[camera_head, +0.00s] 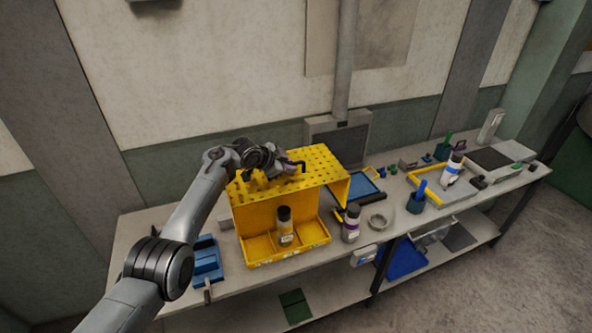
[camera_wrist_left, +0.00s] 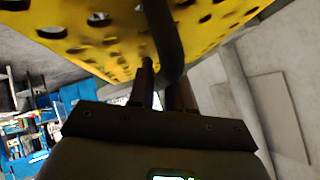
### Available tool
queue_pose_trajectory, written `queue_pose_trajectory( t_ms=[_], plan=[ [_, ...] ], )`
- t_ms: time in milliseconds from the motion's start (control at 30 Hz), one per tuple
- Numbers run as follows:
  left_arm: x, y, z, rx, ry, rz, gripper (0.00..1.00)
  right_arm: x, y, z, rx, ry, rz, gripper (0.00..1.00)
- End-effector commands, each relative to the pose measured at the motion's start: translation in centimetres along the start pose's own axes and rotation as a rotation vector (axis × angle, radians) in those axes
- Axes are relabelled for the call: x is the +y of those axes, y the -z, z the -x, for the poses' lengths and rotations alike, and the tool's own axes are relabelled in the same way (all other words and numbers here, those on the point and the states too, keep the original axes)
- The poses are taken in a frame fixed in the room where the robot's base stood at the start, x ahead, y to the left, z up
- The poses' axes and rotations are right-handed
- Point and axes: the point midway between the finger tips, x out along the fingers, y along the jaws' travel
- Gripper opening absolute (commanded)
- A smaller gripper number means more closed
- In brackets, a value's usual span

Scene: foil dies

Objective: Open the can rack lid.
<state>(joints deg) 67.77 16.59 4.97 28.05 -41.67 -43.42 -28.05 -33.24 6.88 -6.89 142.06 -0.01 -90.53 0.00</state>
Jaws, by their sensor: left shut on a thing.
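The yellow can rack (camera_head: 270,215) stands on the bench, with a row of front compartments and one can (camera_head: 285,226) upright in them. Its yellow perforated lid (camera_head: 318,160) lies over the upper part of the rack, above the front compartments; its exact angle is hard to judge. In the left wrist view the lid (camera_wrist_left: 100,30) fills the top of the picture, and a dark curved handle (camera_wrist_left: 165,40) runs down from it between my fingers. My left gripper (camera_head: 292,168) is shut on this handle; it also shows in the wrist view (camera_wrist_left: 163,88). My right gripper is out of view.
A can with a purple band (camera_head: 351,224) and a grey ring (camera_head: 377,222) stand right of the rack. A blue holder (camera_head: 207,260) is at its left. A yellow-rimmed tray (camera_head: 437,198) and small tools crowd the right side. The wall is close behind.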

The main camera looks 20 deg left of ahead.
Motion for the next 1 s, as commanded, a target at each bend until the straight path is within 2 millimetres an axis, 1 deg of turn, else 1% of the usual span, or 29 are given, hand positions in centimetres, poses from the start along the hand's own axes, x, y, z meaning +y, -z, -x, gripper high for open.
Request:
queue_pose_trajectory(
  t_ms=[300,333,433,467,767,1000],
  plan=[
    [0.0,-0.2,0.0,-0.004,0.001,0.002,0.0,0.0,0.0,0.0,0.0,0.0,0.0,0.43],
    [0.0,-0.2,-0.1,-0.004,0.001,0.002,0.21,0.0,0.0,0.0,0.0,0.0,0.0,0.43],
    [0.0,-0.2,-0.1,-0.004,0.0,0.001,0.36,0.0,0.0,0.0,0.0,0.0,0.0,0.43],
    [0.0,-0.2,-0.1,-0.003,0.0,0.001,0.39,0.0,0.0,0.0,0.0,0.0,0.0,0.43],
    [0.0,-0.1,0.0,-0.002,0.0,0.0,0.39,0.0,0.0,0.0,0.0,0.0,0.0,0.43],
    [-0.1,-0.1,1.0,0.0,0.001,0.0,0.39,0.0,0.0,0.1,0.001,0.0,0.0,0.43]
  ],
)
